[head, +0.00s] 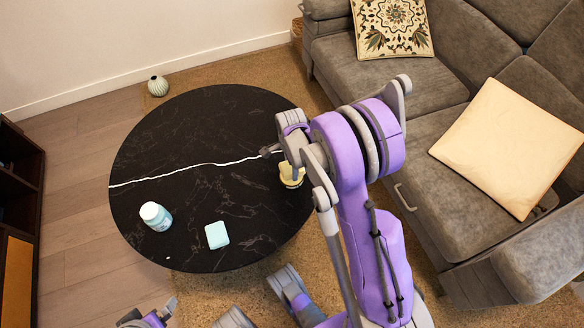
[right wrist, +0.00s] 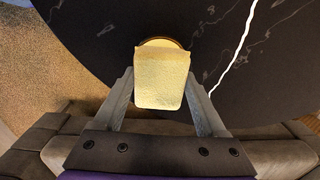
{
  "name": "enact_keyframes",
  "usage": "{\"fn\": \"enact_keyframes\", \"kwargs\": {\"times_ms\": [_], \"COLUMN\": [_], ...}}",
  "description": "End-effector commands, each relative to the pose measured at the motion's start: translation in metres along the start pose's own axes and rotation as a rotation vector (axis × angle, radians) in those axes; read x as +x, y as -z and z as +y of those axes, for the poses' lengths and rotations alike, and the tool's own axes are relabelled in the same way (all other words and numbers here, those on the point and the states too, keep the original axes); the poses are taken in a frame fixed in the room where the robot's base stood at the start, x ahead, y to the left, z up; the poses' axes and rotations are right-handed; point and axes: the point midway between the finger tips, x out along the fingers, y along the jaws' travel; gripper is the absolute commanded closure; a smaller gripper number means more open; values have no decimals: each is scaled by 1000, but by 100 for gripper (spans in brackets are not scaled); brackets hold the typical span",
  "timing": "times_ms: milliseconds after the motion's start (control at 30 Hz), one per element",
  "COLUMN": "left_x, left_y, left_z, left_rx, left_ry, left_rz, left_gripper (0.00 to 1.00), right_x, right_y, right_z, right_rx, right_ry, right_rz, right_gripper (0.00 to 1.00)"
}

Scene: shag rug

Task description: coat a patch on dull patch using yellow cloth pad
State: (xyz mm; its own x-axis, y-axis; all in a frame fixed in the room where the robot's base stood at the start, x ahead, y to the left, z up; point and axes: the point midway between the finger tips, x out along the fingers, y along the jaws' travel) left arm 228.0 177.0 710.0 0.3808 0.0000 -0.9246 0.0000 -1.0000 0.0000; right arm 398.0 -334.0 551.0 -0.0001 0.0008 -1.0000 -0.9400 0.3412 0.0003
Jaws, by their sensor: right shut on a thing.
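My right gripper (head: 290,165) reaches over the right side of the round black table (head: 200,120). In the right wrist view, its two fingers (right wrist: 163,100) are shut on the yellow cloth pad (right wrist: 160,82). The pad (head: 291,179) also shows in the head view, partly covered by the gripper. A round tan-yellow edge (right wrist: 160,42) shows just beyond the pad; I cannot tell whether it is a dish or the dull patch, or whether the pad touches it. No other dull patch stands out. My left gripper (head: 150,316) is low at the bottom left, partly cut off.
A teal-and-white jar (head: 155,217) and a flat teal block (head: 217,235) stand on the table's front left. The table's middle and back left are clear. A grey sofa (head: 420,120) with cushions is close on the right. A small vase (head: 158,86) stands on the floor behind.

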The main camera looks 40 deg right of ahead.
Motion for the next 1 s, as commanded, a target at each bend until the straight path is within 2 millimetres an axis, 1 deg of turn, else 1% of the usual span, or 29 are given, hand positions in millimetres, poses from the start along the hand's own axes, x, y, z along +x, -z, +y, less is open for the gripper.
{"fn": "enact_keyframes", "kwargs": {"times_ms": [33, 500, 1000], "left_x": [-5, -27, -27], "left_y": [1, 8, 8], "left_z": [0, 0, 0], "left_rx": [0, 0, 0], "left_ry": [0, 0, 0], "left_rz": [2, 10, 10], "left_gripper": [0, 0, 0], "right_x": [-7, -42, -42], "right_y": [0, 0, 0], "right_z": [0, 0, 0], "right_rx": [0, 0, 0], "right_ry": [1, 1, 0], "right_rz": [0, 0, 0], "right_gripper": [71, 71, 71]}}
